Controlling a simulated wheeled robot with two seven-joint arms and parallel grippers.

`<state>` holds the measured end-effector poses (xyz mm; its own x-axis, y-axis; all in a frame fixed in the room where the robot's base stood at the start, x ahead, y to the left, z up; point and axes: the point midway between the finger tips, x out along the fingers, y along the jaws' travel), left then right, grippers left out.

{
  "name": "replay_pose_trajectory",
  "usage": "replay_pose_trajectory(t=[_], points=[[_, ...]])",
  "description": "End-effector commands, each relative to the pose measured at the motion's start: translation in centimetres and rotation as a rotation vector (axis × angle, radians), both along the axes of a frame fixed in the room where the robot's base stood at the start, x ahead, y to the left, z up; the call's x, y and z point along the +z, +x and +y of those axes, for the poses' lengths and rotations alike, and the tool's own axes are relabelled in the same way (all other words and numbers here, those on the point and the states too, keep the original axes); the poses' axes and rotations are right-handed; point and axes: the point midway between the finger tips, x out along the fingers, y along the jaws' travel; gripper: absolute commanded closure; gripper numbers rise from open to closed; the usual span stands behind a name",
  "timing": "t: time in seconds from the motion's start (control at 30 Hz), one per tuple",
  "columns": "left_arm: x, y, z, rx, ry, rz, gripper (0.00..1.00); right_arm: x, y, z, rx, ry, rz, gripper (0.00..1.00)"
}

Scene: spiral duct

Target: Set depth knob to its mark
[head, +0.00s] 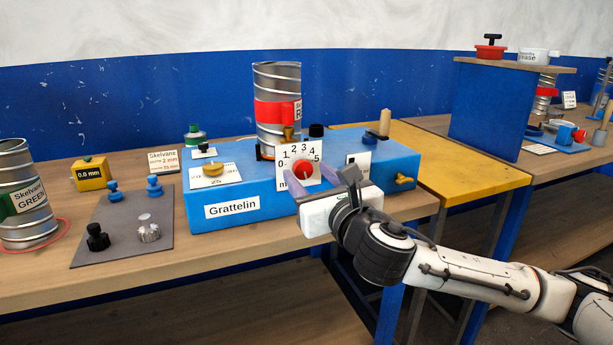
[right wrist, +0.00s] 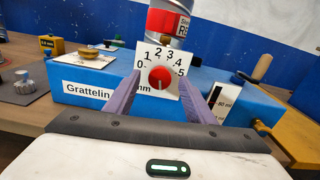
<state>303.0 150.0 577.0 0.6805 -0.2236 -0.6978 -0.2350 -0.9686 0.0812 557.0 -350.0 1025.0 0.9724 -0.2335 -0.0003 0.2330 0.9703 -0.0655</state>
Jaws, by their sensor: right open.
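The red depth knob (head: 303,168) sits on a white dial plate (head: 285,153) numbered 0 to 5, on the front of the blue Grattelin machine (head: 258,203). In the right wrist view the knob (right wrist: 160,79) is near the middle, below the arc of numbers. Its exact setting is too small to read surely. My right gripper (head: 322,182) is open in front of the dial. Its purple fingers point at the plate, one on each side of the knob (right wrist: 159,80), with gaps showing. My left gripper is not in view.
A spiral duct with a red band (head: 277,95) stands on the machine. A brass knob (head: 213,168) lies left of the dial, and an orange tap (head: 404,181) sits at the right end. A grey mat (head: 124,230) with several small knobs and a green-labelled duct (head: 22,200) are further left.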

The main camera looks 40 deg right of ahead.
Motion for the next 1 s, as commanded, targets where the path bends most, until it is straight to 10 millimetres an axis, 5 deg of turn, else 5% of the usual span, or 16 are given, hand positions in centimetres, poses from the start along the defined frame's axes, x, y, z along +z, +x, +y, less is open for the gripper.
replay_pose_trajectory(t=[0.5,0.73,1.0], points=[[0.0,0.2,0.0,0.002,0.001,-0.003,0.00,-0.1,1.9,-0.5,0.000,0.000,0.000,0.51],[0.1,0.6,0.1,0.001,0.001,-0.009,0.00,-0.1,1.9,-0.5,0.000,0.000,0.000,0.89],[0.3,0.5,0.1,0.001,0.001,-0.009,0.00,0.0,1.9,-0.5,0.000,0.021,-0.004,0.92]])
